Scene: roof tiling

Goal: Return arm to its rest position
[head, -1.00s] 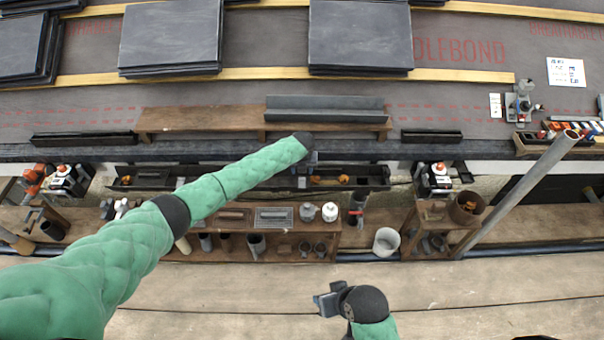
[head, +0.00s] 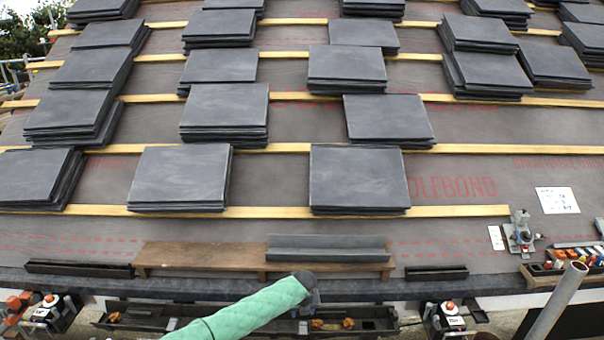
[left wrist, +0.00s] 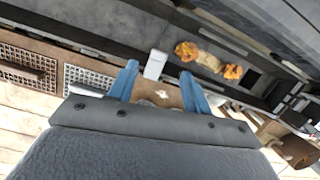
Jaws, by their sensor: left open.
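My left arm comes in from the bottom of the head view in a green padded sleeve. Its left gripper (head: 306,303) is partly hidden behind the dark wrist, over the dark trough (head: 375,322) below the roof edge. In the left wrist view the two blue fingers of the left gripper (left wrist: 162,88) are spread apart with nothing between them. Below them is a wooden shelf, with the trough beyond. My right gripper is outside both views.
A wooden plank (head: 200,257) carries a grey angled piece (head: 328,248) just beyond the left gripper. Slate stacks (head: 180,178) lie on the battens. A grey pole (head: 556,305) rises at right. Orange-and-yellow gloves (left wrist: 210,60) lie in the trough.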

